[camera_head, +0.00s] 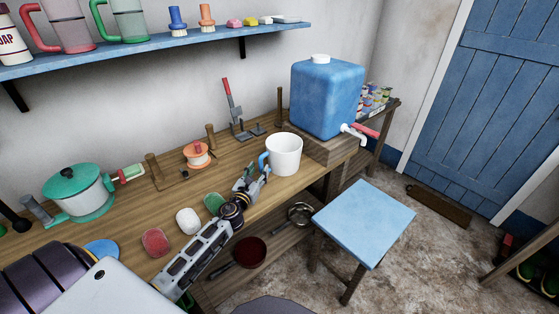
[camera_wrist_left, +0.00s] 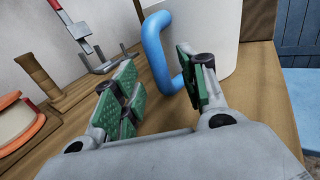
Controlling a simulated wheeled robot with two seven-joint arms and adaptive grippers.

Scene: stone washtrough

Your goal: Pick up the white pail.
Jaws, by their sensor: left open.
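The white pail (camera_head: 285,155) stands upright on the wooden table, a white vessel with a blue handle on its left side. My left gripper (camera_head: 259,172) is at the pail's handle side, with its jaws open. In the left wrist view the green-padded fingers of the left gripper (camera_wrist_left: 160,88) are apart, and the blue handle (camera_wrist_left: 158,50) lies between them, in front of the white pail (camera_wrist_left: 212,38). I cannot tell whether a finger touches the handle. My right gripper is not in view.
A blue tank (camera_head: 327,97) with a tap stands on a wooden block just right of the pail. A blue stool (camera_head: 364,222) stands in front. A shelf (camera_head: 150,45) runs above.

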